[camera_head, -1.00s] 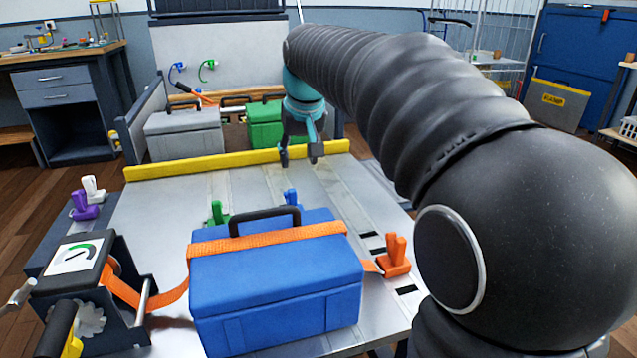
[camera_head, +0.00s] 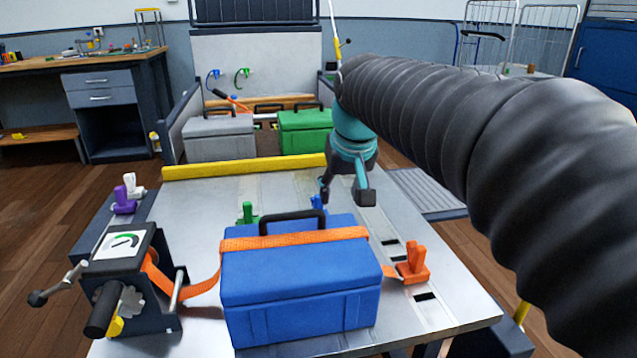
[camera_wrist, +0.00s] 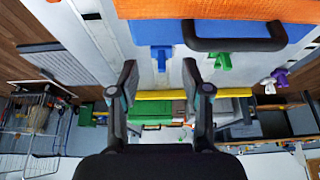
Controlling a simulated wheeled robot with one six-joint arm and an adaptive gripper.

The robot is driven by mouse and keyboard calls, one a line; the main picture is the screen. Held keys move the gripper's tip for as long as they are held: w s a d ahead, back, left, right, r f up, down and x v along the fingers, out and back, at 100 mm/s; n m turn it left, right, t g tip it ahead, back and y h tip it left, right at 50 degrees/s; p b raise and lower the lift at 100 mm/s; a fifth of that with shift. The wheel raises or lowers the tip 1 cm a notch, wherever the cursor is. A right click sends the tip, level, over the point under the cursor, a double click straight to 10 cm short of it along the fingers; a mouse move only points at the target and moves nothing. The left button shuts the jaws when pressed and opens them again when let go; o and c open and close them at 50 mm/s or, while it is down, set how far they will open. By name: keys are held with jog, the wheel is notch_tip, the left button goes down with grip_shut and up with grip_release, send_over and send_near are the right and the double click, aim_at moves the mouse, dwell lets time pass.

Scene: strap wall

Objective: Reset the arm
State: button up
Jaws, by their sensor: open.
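My gripper (camera_head: 345,192) is open and empty. It hangs above the table, behind and to the right of the blue box. The wrist view shows its two fingers (camera_wrist: 160,85) spread apart with nothing between them. The blue box (camera_head: 300,290) stands on the table with its black handle (camera_head: 292,222) up. An orange strap (camera_head: 295,238) lies across its top, from the ratchet winch (camera_head: 130,275) on the left to the orange cleat (camera_head: 413,265) on the right. My gripper does not touch the box or the strap.
A green cleat (camera_head: 248,213) and a blue cleat (camera_head: 317,203) stand behind the box. A yellow bar (camera_head: 240,168) crosses the table's back edge. Beyond it are a grey box (camera_head: 220,138) and a green box (camera_head: 303,133). Purple (camera_head: 124,203) and white cleats stand at left.

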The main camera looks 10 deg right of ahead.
jog(key=s, duration=0.3)
jog(key=s+f+p, duration=0.1)
jog(key=s, duration=0.2)
jog(key=s+f, duration=0.1)
jog(key=s, duration=0.2)
jog(key=shift+s+f+p, duration=0.1)
jog(key=shift+s+p, duration=0.15)
jog(key=shift+p, duration=0.15)
jog(key=s+f+p, duration=0.1)
jog(key=s+f, duration=0.6)
jog(key=s, duration=0.3)
jog(key=shift+s+t+p, duration=0.3)
jog(key=shift+s, duration=0.1)
